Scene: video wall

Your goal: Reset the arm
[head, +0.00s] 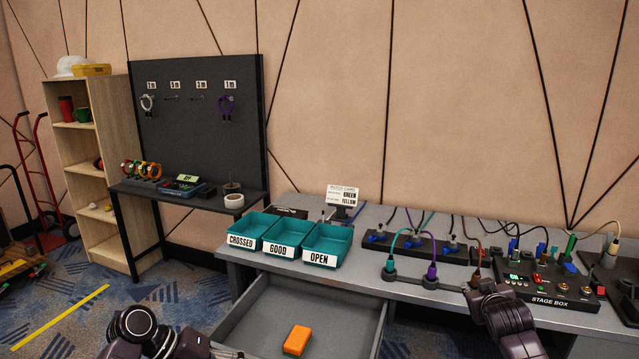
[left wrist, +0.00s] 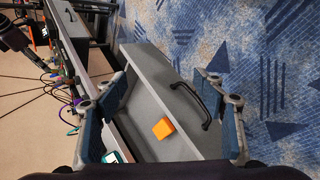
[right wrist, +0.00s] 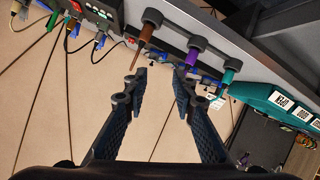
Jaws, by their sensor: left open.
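My left gripper (left wrist: 160,80) is open and empty above the pulled-out drawer (left wrist: 140,85), its fingers wide apart in the left wrist view. In the head view my left arm is at the bottom left, its fingers mostly cut off by the edge. An orange block (head: 297,340) lies in the drawer, and it also shows between the fingers in the left wrist view (left wrist: 163,128). My right gripper (right wrist: 160,75) is open and empty, with a narrower gap, near the front of the bench by the stage box (head: 545,285). It appears to touch nothing.
Teal bins marked CROSSED (head: 248,232), GOOD (head: 284,235) and OPEN (head: 326,246) stand on the bench's left end. Cables with coloured plugs, including a purple plug (head: 432,271), crowd the bench beside my right gripper. The drawer (head: 345,308) juts out over carpet.

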